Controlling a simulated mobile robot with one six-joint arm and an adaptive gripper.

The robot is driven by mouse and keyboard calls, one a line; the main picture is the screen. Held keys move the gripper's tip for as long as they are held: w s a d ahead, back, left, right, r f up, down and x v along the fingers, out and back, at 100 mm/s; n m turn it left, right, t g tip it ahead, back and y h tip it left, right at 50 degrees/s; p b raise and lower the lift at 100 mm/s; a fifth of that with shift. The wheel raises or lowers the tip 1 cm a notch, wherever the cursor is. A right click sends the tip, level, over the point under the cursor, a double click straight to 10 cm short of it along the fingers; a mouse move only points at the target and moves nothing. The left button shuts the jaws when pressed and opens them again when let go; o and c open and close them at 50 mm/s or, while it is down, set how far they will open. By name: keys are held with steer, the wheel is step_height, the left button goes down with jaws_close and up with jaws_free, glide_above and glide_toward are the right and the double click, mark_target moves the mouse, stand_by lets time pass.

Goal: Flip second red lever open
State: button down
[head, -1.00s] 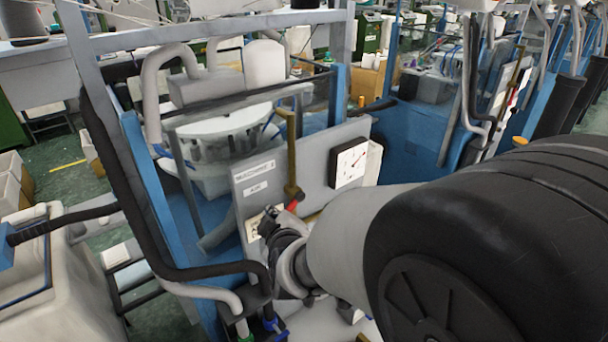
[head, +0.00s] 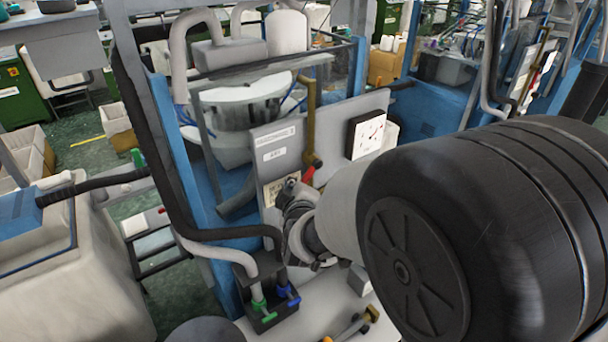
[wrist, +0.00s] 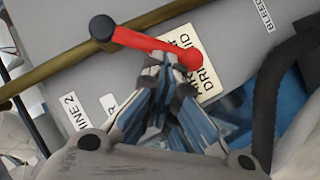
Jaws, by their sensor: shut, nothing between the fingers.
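A red lever (wrist: 150,42) is fixed by a dark pivot to a brass pipe (wrist: 60,73) in the wrist view. It slants from the pivot at upper left to a rounded end at right. In the head view the red lever (head: 309,173) shows as a small red piece at the foot of the vertical brass pipe (head: 309,110). My gripper (wrist: 165,62) is shut and empty, with its fingertips at the lower edge of the lever near its free end. I cannot tell whether they touch. In the head view my gripper (head: 291,185) is partly hidden by my arm.
A black hose (wrist: 268,95) runs close to the right of my gripper. A black box with green and blue valves (head: 268,300) stands below.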

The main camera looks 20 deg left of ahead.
steer(key=f+n+t+b, duration=0.1)
steer(key=b, duration=0.2)
steer(key=w+d+f+n+t+b, duration=0.1)
steer(key=f+n+b, duration=0.1)
steer(key=b, duration=0.1)
steer(key=w+d+f+n+t+b, duration=0.1)
steer(key=b, duration=0.2)
steer(key=shift+w+f+n+t, duration=0.25)
steer(key=shift+n+t, duration=0.05)
steer(key=shift+t, duration=0.1)
steer(key=shift+w+d, duration=0.1)
stand_by(0.3)
